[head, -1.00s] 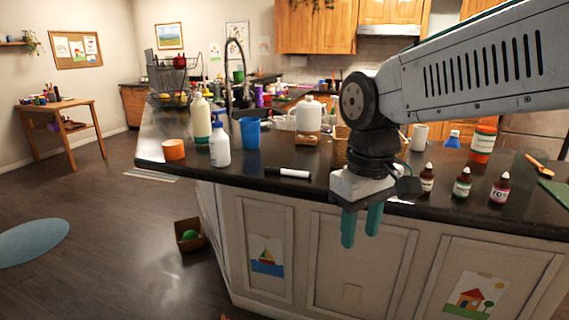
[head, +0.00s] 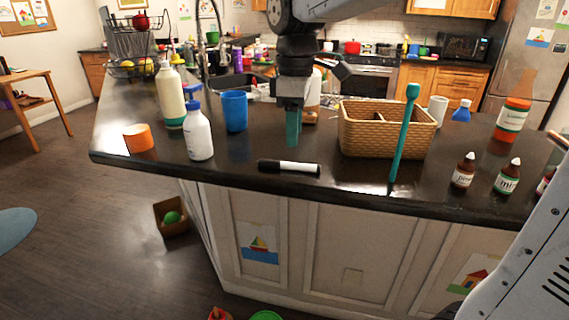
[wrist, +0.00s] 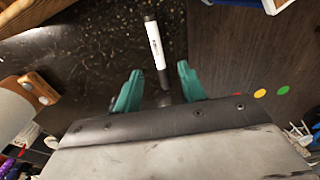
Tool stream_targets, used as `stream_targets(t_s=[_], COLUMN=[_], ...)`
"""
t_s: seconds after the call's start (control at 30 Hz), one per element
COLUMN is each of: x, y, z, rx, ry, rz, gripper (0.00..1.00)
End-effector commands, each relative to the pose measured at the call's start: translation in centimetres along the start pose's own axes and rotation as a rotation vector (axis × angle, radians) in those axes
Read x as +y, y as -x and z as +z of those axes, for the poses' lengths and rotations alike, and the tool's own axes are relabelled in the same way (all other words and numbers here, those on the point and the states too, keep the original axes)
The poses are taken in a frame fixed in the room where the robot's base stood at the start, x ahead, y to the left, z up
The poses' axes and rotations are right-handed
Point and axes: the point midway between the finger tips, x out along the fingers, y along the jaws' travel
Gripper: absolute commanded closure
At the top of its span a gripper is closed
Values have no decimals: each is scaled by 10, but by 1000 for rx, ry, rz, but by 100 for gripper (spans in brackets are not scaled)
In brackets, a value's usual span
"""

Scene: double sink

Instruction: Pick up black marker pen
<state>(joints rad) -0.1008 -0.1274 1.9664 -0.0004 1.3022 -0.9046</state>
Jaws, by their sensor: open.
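The black marker pen (head: 289,167) lies flat on the dark countertop (head: 240,178), near its front edge. It has a white barrel and black ends. My gripper (head: 293,128) has teal fingers pointing down, over the counter just behind the marker in the head view. In the wrist view my gripper (wrist: 160,72) is open and empty. There the marker (wrist: 157,46) extends away from between the two fingertips, its near dark end lying between the fingers in the picture. The exact height of the fingers above the counter is hard to tell.
A wicker basket (head: 375,140) stands right of my gripper, with a long teal tool (head: 403,135) upright at its front. Left are a blue cup (head: 235,112), a white bottle (head: 198,133) and an orange cup (head: 139,138). Small brown bottles (head: 463,171) stand at right.

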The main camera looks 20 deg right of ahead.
Motion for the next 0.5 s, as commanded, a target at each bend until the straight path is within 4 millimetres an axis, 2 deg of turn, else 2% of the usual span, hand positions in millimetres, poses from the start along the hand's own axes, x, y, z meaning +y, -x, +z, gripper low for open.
stream_targets(t_s=[0.5], x=[4], y=[-66], z=[6], rx=[-1], ry=[-4], rz=[-2], gripper=[59])
